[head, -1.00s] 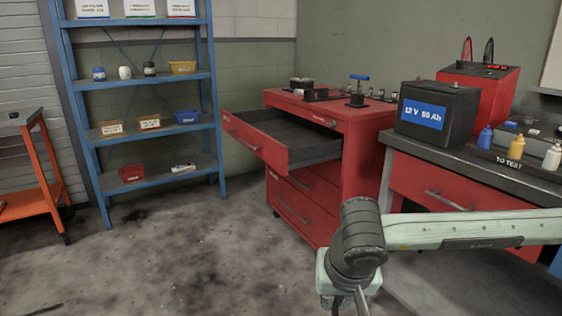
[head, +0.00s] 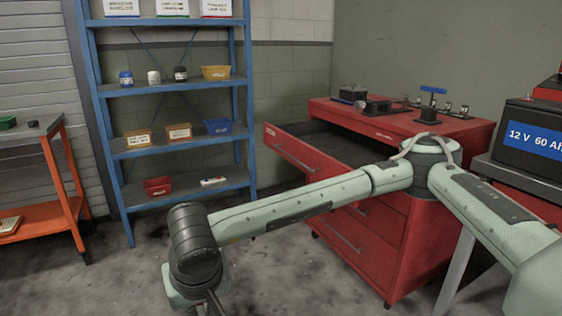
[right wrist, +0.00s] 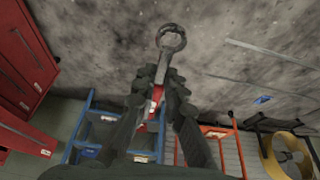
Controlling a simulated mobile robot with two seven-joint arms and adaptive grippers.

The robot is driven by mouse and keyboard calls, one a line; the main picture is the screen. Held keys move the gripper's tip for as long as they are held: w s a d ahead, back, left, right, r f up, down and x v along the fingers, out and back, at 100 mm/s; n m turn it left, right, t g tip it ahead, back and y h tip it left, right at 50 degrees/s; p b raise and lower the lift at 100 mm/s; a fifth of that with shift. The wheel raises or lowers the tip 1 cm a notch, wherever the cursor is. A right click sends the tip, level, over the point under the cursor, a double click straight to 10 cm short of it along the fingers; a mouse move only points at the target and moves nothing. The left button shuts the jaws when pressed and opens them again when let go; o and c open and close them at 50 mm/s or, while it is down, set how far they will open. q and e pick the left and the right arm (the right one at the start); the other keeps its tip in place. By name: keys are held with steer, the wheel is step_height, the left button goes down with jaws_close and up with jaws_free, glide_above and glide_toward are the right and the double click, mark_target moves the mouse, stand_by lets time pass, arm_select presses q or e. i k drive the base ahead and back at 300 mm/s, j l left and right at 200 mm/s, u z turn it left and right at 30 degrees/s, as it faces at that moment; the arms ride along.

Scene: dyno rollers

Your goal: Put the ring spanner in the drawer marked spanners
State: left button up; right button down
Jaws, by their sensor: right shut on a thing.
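The ring spanner (right wrist: 172,40) is dark metal; its ring end sticks out from my right gripper (right wrist: 160,82), which is shut on its shaft. In the head view my right gripper (head: 212,306) is cut off at the bottom edge, and the spanner cannot be made out there. It hangs over the floor, left of the red drawer cabinet (head: 400,235). The cabinet's top drawer (head: 295,153) is pulled open, its inside partly hidden by my arm. The lower drawers (head: 345,235) are shut. The drawer labels are too small to read. My left gripper is not in view.
A blue shelf unit (head: 100,150) with bins and jars stands behind. An orange trolley (head: 60,190) is at the left. Small tools and a blue-handled item (head: 432,98) sit on the cabinet top. A black battery (head: 530,140) is at the right. Floor (head: 120,270) at left is clear.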

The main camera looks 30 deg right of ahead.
mark_target(349, 160)
steer(key=i+j+z, duration=0.15)
steer(key=i, duration=0.25)
steer(key=i+j+z, duration=0.1)
steer(key=i, duration=0.3)
steer(key=i+j+z, duration=0.15)
steer(key=i, duration=0.25)
steer(key=i+j+z, duration=0.25)
steer(key=z, duration=0.2)
steer(key=i+j+z, duration=0.85)
steer(key=j+z, duration=0.15)
steer(key=j, duration=0.25)
